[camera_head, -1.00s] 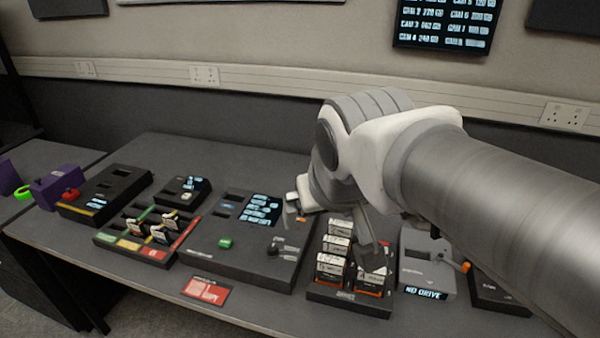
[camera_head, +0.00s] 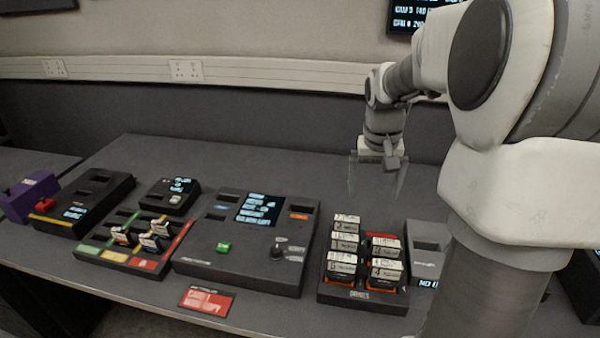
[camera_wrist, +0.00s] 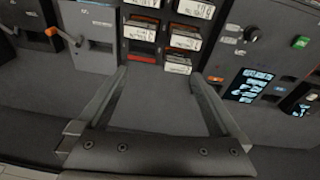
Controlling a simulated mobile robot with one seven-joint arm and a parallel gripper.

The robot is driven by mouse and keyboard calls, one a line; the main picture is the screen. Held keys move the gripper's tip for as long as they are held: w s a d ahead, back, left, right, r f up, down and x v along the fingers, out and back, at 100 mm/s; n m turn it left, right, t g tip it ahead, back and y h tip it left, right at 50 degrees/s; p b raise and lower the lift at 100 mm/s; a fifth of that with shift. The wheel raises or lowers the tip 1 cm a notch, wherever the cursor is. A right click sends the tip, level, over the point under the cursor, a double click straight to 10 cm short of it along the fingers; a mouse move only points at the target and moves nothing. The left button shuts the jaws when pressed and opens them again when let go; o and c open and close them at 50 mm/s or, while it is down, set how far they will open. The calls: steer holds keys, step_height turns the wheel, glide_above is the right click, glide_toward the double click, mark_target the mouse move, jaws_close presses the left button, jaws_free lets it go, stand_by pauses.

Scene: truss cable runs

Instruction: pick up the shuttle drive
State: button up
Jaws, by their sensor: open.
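Several boxy drives with white label tops and orange lower edges stand in a black rack (camera_head: 345,296) marked as drives, right of centre on the bench. One is a front-left drive (camera_head: 341,263). The labels are too small to tell which is the shuttle drive. A back-right slot shows red and looks empty. My gripper (camera_head: 377,192) is open and empty, pointing down above and behind the rack. In the wrist view my gripper (camera_wrist: 157,76) has its fingers spread over bare bench, with the drives (camera_wrist: 184,41) just beyond the fingertips.
A black console (camera_head: 215,255) is left of the rack. A tray with coloured strips (camera_head: 110,258) lies farther left. The bench behind is clear.

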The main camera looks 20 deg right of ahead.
steer(key=m+g+y, duration=0.1)
glide_above(388, 243)
step_height(388, 243, down, 3)
step_height(388, 243, down, 12)
steer(key=b, duration=0.2)
steer(key=shift+b, duration=0.3)
steer(key=shift+w+f+b, duration=0.2)
steer(key=shift+f+b, duration=0.45)
steer(key=shift+f, duration=2.1)
steer(key=shift+r, duration=0.1)
steer(key=c, duration=1.5)
